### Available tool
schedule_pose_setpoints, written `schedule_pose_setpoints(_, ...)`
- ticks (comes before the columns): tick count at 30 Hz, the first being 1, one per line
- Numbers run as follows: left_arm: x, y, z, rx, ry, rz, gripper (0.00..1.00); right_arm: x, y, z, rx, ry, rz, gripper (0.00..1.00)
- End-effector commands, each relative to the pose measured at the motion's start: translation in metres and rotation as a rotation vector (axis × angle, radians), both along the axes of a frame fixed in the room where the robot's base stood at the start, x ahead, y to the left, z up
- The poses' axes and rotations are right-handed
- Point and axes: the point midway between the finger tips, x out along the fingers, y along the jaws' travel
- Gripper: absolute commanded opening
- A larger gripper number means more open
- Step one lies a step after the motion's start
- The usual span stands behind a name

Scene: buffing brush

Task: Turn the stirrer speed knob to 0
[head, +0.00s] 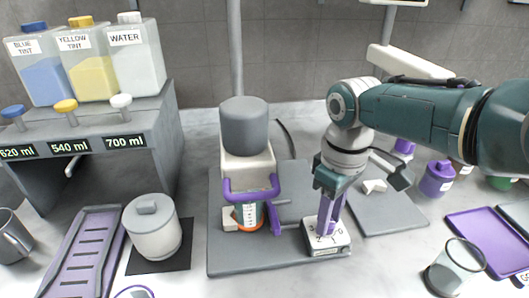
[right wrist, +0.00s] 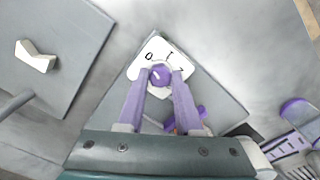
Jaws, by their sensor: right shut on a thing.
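The stirrer's speed knob (right wrist: 160,75) is a small round purple knob on a white dial plate (right wrist: 147,57) with the numbers 0, 1 and more. My right gripper (right wrist: 161,78) comes down from above with its two purple fingers shut on the knob, one on each side. In the head view the right gripper (head: 325,224) stands over the white control box (head: 330,246) at the front right of the stirrer base, and its fingers hide the knob there. I cannot tell which number the knob points at. My left gripper is not in view.
A glass beaker (head: 457,266) and purple tray (head: 490,240) lie right. A lidded white pot (head: 152,228) and tint dispensers (head: 88,65) are left.

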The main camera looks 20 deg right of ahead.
Motion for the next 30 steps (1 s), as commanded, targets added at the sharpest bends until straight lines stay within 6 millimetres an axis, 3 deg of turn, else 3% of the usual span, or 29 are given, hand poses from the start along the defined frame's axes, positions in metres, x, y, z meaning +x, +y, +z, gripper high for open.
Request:
schedule_pose_setpoints(1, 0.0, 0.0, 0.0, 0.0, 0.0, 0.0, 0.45, 0.0, 0.0, 0.0, 0.0, 0.0, 0.002, 0.36)
schedule_pose_setpoints(9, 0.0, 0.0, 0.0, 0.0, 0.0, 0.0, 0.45, 0.0, 0.0, 0.0, 0.0, 0.0, 0.0, 0.64)
schedule_pose_setpoints(17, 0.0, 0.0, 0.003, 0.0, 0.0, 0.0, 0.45, 0.0, 0.0, 0.004, 0.0, -0.001, 0.0, 0.64)
schedule_pose_setpoints(30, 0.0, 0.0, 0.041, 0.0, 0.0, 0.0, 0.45, 0.0, 0.0, 0.081, -0.001, -0.003, 0.001, 0.64)
